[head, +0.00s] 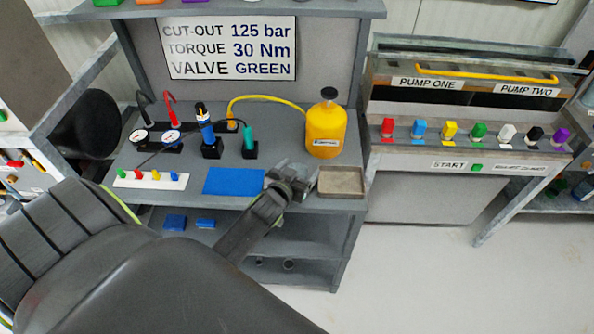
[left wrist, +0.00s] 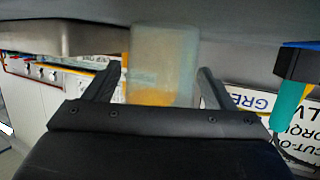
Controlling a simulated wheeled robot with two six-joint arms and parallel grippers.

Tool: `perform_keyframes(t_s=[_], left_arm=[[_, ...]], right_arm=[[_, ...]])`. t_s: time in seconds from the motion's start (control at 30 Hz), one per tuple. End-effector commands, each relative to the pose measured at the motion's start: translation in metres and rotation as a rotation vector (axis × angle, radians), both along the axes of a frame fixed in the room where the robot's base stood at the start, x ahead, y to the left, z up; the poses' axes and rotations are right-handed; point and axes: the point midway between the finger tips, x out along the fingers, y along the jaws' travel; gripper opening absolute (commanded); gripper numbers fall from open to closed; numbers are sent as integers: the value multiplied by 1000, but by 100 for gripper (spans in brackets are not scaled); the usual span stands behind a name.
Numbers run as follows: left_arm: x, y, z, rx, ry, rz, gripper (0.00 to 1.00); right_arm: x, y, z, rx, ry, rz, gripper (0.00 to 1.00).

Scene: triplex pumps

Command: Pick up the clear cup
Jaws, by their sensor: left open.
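The clear cup (left wrist: 172,50) shows in the left wrist view as a translucent, colourless cup, with yellow showing through it. My left gripper (left wrist: 160,70) is open, with one finger on each side of the cup and a gap visible at both sides. In the head view my left gripper (head: 290,182) is at the front of the grey bench, between the blue mat and the shallow tray. I cannot make out the cup there; the gripper seems to cover it. My right gripper is not in view.
The blue mat (head: 233,181) lies left of the gripper and the tray (head: 341,182) right of it. A yellow bottle (head: 326,128) stands behind. A teal-handled tool (head: 248,138) and a blue tool (head: 208,132) stand in black holders. A pump console (head: 470,130) is at right.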

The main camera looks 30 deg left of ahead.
Motion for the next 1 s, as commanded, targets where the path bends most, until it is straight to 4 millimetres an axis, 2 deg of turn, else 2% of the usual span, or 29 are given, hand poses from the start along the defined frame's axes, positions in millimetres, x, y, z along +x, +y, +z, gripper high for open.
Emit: perform_keyframes(t_s=[0.1,0.33,0.7,1.0], left_arm=[[6,1,-2,0,0,0,77],[7,1,-2,0,-1,0,77],[6,1,-2,0,0,0,30],[7,1,3,0,-1,0,30]], right_arm=[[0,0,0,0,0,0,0],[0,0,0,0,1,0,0],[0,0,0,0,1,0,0],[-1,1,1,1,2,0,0]])
